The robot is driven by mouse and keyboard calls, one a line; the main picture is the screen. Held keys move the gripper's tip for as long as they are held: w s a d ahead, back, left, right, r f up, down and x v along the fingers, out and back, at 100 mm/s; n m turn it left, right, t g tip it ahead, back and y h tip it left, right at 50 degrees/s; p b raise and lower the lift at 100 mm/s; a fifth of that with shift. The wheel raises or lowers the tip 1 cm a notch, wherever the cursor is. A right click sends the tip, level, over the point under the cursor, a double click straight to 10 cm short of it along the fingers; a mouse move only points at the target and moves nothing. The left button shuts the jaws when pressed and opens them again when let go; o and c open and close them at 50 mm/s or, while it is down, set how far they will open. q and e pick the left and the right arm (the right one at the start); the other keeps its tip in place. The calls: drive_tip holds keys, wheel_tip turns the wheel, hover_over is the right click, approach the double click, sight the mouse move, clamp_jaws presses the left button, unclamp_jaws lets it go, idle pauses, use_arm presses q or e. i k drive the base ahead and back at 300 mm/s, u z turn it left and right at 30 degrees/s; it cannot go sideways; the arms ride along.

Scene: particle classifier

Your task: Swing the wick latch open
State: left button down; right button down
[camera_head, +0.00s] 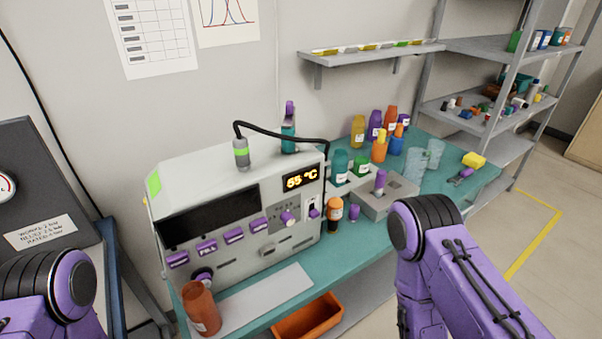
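A grey-white particle classifier (210,160) stands on a teal bench, its display (300,179) reading 55 °C. Several purple parts run along its front, including a label-like piece (178,260), a knob (287,217) and a small purple-tipped lever in a white recess (314,209). I cannot tell which part is the wick latch or whether it is open. A round port (203,276) sits low on the front left. My purple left arm shows at the bottom left and my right arm at the bottom right. Both grippers are out of view.
An orange-brown bottle (201,309) stands before the machine's left front. An amber bottle (334,215) stands close to its right front corner. Several bottles and cups and a grey block (376,202) crowd the bench's right. An orange bin (308,317) sits below.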

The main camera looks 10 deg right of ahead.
sight(287, 122)
drive_tip(key=u, duration=0.85)
drive_tip(key=k, duration=0.5)
